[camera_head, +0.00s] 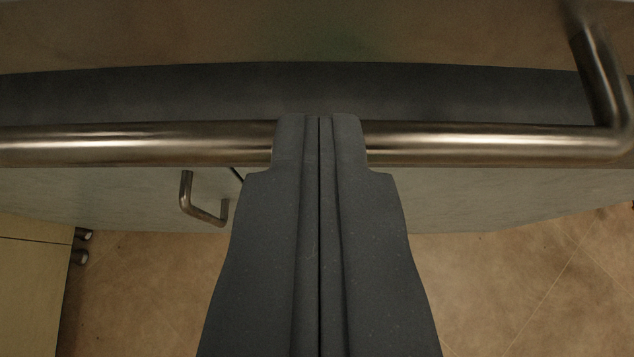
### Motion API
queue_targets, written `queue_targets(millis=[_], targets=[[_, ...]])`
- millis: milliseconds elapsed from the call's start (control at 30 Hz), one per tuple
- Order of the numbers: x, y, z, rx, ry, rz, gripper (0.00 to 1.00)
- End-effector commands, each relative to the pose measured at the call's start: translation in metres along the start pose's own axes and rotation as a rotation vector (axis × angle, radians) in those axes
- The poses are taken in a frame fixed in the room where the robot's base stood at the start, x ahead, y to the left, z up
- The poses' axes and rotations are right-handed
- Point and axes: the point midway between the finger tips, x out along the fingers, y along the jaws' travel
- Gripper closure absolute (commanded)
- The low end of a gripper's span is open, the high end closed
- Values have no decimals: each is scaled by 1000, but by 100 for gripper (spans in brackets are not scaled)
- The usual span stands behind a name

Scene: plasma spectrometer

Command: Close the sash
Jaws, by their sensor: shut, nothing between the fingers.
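A long metal bar handle (480,138) runs across the camera view, with its right end bent up at a mount. It sits along a dark edge strip (180,92), which appears to be the lower edge of the sash. My gripper (319,118) is in the middle, its two dark fingers shut against each other with nothing between them. The fingertips overlap the bar in the picture and hide its middle part. I cannot tell whether they touch it.
Below the bar is a pale cabinet front (480,195) with a small bent metal handle (205,205) left of my gripper. A cabinet on casters (30,290) stands at the lower left. The brown tiled floor (530,290) is clear at the lower right.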

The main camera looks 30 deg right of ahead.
Motion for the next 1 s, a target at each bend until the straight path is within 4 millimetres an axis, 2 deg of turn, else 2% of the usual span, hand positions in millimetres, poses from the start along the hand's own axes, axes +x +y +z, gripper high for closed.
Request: queue_targets(millis=[100,200,700,867,1000], targets=[[10,1,14,1,1,1,100],[14,1,19,1,5,1,100],[17,1,24,0,1,1,100],[13,0,20,0,1,1,100],[-1,-1,4,-1,6,-1,100]])
